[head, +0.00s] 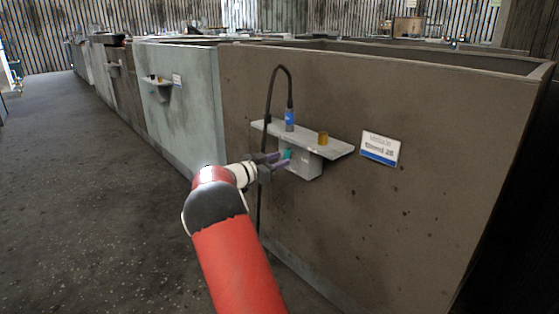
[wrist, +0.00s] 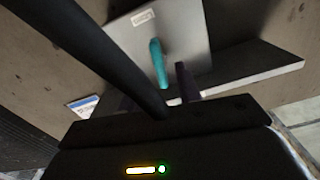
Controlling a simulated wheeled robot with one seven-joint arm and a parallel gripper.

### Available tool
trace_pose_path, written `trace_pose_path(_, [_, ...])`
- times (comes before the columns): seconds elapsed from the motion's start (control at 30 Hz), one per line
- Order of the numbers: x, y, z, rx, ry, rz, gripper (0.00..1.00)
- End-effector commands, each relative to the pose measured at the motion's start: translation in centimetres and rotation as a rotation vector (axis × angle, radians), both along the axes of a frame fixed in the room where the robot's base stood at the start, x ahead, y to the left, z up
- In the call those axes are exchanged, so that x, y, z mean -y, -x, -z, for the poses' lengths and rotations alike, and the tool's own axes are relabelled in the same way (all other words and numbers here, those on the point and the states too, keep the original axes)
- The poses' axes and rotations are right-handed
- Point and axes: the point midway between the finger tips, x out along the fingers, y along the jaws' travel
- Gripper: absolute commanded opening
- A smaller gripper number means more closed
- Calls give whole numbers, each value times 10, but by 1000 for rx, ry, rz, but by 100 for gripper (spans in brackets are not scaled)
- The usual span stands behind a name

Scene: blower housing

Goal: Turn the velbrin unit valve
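A teal valve handle (head: 287,154) sticks out from the front of a grey box (head: 306,166) under a small shelf on the brown wall. The handle also shows in the wrist view (wrist: 157,62), on the grey box face (wrist: 190,28). My gripper (head: 277,160) has purple fingers and is just in front of the box, close to the handle. In the wrist view its fingers (wrist: 156,94) look apart, with the handle's lower end between them in the picture. I cannot tell whether either finger touches it. A black hose partly hides the left finger.
The black hose (head: 270,88) loops from a blue fitting (head: 290,119) and hangs beside my gripper; it crosses close before the wrist camera (wrist: 95,50). The shelf (head: 340,148) holds a yellow-brown cylinder (head: 323,138). A sign (head: 380,148) is to the right. Open floor (head: 90,200) lies left.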

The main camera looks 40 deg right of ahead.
Motion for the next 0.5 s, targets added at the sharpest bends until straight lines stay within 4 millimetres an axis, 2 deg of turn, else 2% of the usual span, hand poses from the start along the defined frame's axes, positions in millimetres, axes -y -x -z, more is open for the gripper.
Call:
trace_pose_path(0.13, [11,-1,0,-1,1,0,34])
trace_pose_path(0.4, [13,-1,0,-1,0,-1,34])
trace_pose_path(0.5, [13,-1,0,-1,0,-1,22])
